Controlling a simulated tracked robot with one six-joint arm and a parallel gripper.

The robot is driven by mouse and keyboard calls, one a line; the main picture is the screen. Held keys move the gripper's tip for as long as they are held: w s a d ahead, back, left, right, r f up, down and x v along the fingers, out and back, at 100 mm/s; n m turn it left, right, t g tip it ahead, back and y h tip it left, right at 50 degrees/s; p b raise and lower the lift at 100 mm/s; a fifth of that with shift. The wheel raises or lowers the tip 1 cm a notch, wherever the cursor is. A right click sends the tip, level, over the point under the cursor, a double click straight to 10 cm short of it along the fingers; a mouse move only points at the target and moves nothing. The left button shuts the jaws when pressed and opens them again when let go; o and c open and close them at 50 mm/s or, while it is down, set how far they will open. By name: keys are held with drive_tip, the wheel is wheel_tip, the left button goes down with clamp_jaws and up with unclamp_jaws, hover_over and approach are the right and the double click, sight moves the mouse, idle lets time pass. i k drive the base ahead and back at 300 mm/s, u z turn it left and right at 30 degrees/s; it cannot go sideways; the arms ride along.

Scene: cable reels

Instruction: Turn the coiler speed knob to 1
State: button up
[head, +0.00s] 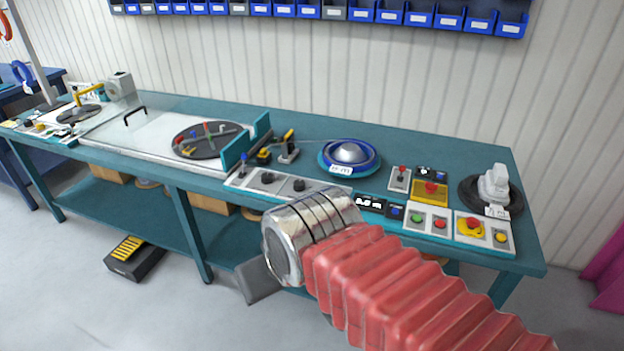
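Two black knobs stand on a light control panel at the bench's front edge, a left knob (267,178) and a right knob (299,185). Their labels and pointer positions are too small to read, so I cannot tell which is the coiler speed knob or where it is set. My arm, with a red bellows sleeve and a silver cuff, reaches in from the lower right. My gripper (262,281) shows only as a dark grey part below the cuff, in front of the bench and apart from the knobs. Its fingers are mostly hidden, so open or shut cannot be seen.
Displays and button boxes (428,218) lie to the right. A teal upright plate (235,150) borders the covered turntable (206,140).

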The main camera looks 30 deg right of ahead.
sight(299, 185)
drive_tip(key=u, duration=0.05)
drive_tip(key=i, duration=1)
drive_tip(key=z, duration=0.1)
